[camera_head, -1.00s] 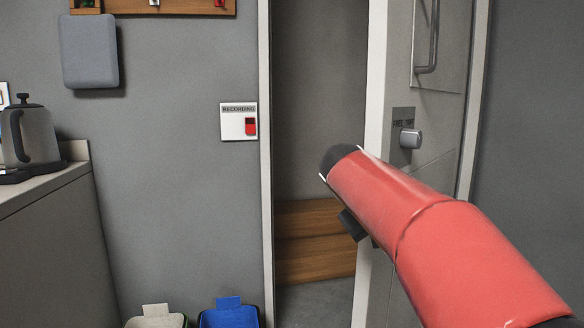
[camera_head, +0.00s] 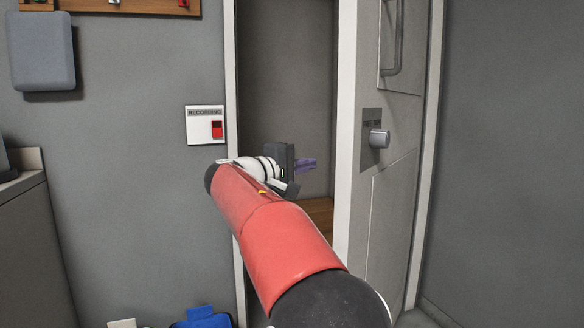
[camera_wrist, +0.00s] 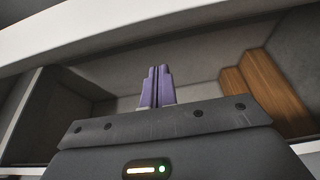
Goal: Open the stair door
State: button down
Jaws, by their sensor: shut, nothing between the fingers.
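The stair door (camera_head: 402,185) is a grey door standing partly open on the right, with a white edge (camera_head: 350,140) facing the opening. A silver knob (camera_head: 378,139) on a dark plate and a tall grey pull bar (camera_head: 392,40) are on its face. My gripper (camera_head: 312,164) is in the doorway gap, to the left of the door's edge and apart from the knob. In the wrist view its purple fingers (camera_wrist: 157,88) are together with nothing between them. My red arm hides the lower part of the opening.
Wooden steps (camera_head: 320,215) show beyond the opening and also in the wrist view (camera_wrist: 265,90). The white left frame (camera_head: 232,90) borders the gap. A switch panel (camera_head: 206,125) is on the wall. A blue bin (camera_head: 203,318) and a counter (camera_head: 35,250) are at left.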

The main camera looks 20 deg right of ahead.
jog(key=d, duration=0.2)
jog(key=s+d, duration=0.1)
jog(key=d, duration=0.2)
jog(key=shift+s+d, duration=0.3)
jog(key=shift+s, duration=0.1)
